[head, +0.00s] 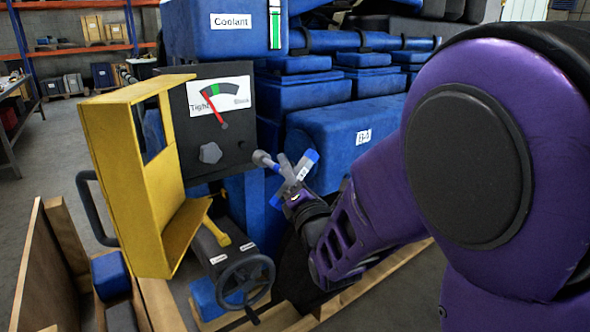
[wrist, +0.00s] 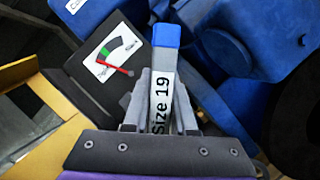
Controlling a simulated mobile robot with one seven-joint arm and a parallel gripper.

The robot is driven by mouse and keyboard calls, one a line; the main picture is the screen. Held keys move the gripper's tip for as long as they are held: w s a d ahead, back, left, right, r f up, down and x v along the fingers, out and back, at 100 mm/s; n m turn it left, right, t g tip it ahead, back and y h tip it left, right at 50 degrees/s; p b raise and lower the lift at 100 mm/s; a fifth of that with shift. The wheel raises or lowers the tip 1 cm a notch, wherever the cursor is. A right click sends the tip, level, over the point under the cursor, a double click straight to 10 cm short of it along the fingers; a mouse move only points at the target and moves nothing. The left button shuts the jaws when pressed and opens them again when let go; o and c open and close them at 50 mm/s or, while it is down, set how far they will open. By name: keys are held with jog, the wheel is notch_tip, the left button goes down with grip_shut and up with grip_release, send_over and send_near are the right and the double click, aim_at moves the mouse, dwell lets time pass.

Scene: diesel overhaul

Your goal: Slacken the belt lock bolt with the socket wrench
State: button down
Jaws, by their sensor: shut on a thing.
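My gripper (head: 296,186) is shut on the socket wrench (wrist: 160,85), a grey bar with a blue end and a "Size 19" label. In the head view the wrench (head: 303,166) has its round grey socket end pointing left, toward the black gauge panel. A grey bolt-like head (head: 210,153) sits on that panel, left of the socket and apart from it; I cannot tell for certain that it is the belt lock bolt. The gauge (head: 219,97) above it, also in the wrist view (wrist: 117,52), has its red needle toward "Tight".
A yellow guard (head: 130,170) stands open left of the panel. Below is a black handwheel (head: 245,280) with a yellow lever (head: 215,230). The blue engine (head: 340,130) fills the back and right. Wooden boards (head: 55,270) edge the lower left.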

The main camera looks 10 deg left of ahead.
aim_at(267, 165)
jog(key=m+g+p, duration=0.2)
jog(key=m+p, duration=0.2)
jog(key=m, duration=0.3)
jog(key=w+a+m+g+h+p, duration=0.1)
jog(key=m+g+p, duration=0.2)
jog(key=m, duration=0.3)
jog(key=a+f+m+g+h+p, duration=0.1)
jog(key=m+g+p, duration=0.1)
jog(key=m+p, duration=0.2)
jog(key=shift+w+a+m+g+p, duration=0.1)
jog(key=shift+w+m+g+p, duration=0.05)
jog(key=shift+m, duration=0.75)
jog(key=shift+w+m+g+p, duration=0.1)
jog(key=shift+m+g+p, duration=0.05)
jog(key=shift+m, duration=0.75)
jog(key=shift+f+m, duration=0.3)
jog(key=shift+a+m+g+y, duration=0.15)
jog(key=shift+m+g+y, duration=0.15)
jog(key=shift+g, duration=0.1)
jog(key=m+g+y, duration=0.1)
jog(key=m, duration=0.1)
jog(key=a+m+g+y, duration=0.1)
jog(key=m, duration=0.1)
jog(key=shift+a+f+m, duration=0.1)
jog(key=shift+m, duration=0.2)
jog(key=shift+w+a+g+y, duration=0.15)
jog(key=shift+a+g+y, duration=0.15)
jog(key=shift+w+a, duration=0.85)
jog(key=shift+a, duration=0.15)
